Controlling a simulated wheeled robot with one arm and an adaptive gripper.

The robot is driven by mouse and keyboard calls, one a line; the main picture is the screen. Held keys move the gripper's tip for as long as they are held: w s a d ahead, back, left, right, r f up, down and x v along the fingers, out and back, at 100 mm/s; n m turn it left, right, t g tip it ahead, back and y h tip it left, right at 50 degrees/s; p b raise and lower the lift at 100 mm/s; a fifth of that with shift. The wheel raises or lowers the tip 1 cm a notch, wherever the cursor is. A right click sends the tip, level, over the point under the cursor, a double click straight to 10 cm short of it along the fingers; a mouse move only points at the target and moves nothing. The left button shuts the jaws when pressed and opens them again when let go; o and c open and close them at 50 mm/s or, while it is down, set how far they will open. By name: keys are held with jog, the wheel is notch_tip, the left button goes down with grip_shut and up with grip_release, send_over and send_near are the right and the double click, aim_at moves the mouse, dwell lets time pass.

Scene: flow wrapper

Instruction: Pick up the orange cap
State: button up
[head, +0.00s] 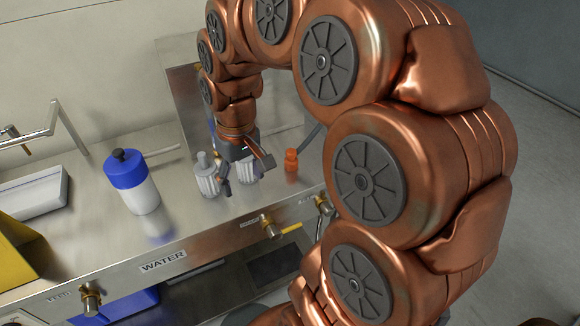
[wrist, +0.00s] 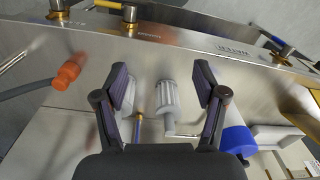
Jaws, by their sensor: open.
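The orange cap (head: 291,160) stands on the steel counter, right of my gripper in the head view. It also shows in the wrist view (wrist: 67,75) at the left, outside my fingers, where a dark grey hose meets it or passes behind it. My gripper (head: 246,173) points down over the counter, open, with its fingers spread around the space near a clear ribbed piece. In the wrist view, my gripper (wrist: 162,84) has that clear ribbed piece (wrist: 168,97) between its fingers in the picture; I cannot tell whether they touch. The cap is apart from both fingers.
Another clear ribbed piece (head: 207,176) stands left of my gripper. A white bottle with a blue top (head: 134,182) stands further left. Brass valves (head: 270,226) line the counter's front face. A steel panel (head: 185,95) rises behind my gripper. Bare counter lies between bottle and ribbed pieces.

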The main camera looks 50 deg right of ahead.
jog(key=w+d+f+m+t+b, duration=0.1)
jog(key=w+d+f, duration=0.15)
jog(key=d, duration=0.35)
jog(key=w+d+f+m+b, duration=0.1)
jog(key=w+d+b, duration=0.15)
jog(key=d, duration=0.35)
send_over(291, 151)
jog(key=shift+s+a+f+m+h, duration=0.15)
jog(key=shift+a+f+m+h, duration=0.05)
jog(key=shift+f, duration=0.45)
jog(key=shift+s+a+f+m+h, duration=0.15)
jog(key=shift+f+m+h, duration=0.05)
jog(key=shift+f, duration=0.4)
jog(key=shift+d+f, duration=0.2)
jog(key=shift+d, duration=0.1)
jog(key=shift+t, duration=0.3)
jog(key=shift+w+d+f+p, duration=0.1)
jog(key=shift+w+f+p, duration=0.05)
jog(key=shift+f, duration=1.1)
jog(key=shift+w+d+f+p, duration=0.1)
jog(key=shift+w+f+p, duration=0.05)
jog(key=shift+f, duration=1.05)
jog(key=shift+w+f+p, duration=0.15)
jog(key=shift+f, duration=1.1)
jog(key=c, duration=1.3)
jog(key=shift+r, duration=0.1)
